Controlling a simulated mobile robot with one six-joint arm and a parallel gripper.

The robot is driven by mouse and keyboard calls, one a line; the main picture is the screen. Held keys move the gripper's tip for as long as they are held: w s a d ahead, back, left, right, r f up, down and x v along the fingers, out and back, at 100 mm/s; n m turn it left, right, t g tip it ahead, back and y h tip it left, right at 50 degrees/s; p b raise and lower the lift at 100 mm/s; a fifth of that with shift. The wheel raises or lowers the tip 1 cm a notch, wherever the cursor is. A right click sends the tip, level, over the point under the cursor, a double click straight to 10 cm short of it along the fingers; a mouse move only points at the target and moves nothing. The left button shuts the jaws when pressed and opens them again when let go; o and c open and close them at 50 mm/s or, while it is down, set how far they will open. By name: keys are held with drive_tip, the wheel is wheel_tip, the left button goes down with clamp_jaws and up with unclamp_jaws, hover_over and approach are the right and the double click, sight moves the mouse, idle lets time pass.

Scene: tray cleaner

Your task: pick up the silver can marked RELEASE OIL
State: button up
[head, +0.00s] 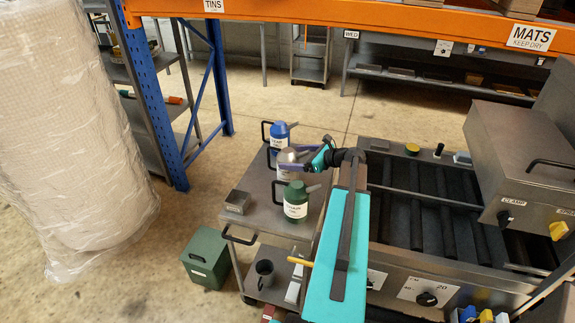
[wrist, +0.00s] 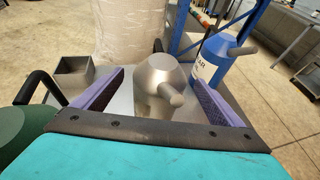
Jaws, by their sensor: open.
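The silver can (head: 286,156) stands on a grey metal cart, between a blue can and a green can. Its label is mostly hidden behind my gripper (head: 296,166) in the head view, so I cannot read it. In the wrist view the silver can (wrist: 158,76) shows its domed top and short spout between the two purple fingers of my gripper (wrist: 160,97). The fingers are open, with a gap on each side of the can. The can's lower part is hidden by my gripper's body.
The blue can (head: 279,135) stands behind and the green can (head: 295,203) in front, both close by. A small grey open box (head: 238,201) sits on the cart's left. The cart (head: 262,193) has black handles. A machine with black rollers (head: 430,205) stands right.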

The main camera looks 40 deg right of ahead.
drive_tip(key=shift+w+a+f, duration=0.1)
drive_tip(key=shift+w+f, duration=0.1)
drive_tip(key=shift+w, duration=0.2)
drive_tip(key=shift+r, duration=0.1)
drive_tip(key=c, duration=2.2)
drive_tip(key=shift+o, duration=0.2)
drive_tip(key=shift+r, duration=0.25)
drive_tip(key=shift+r+b, duration=1.4)
drive_tip(key=shift+r, duration=3.35)
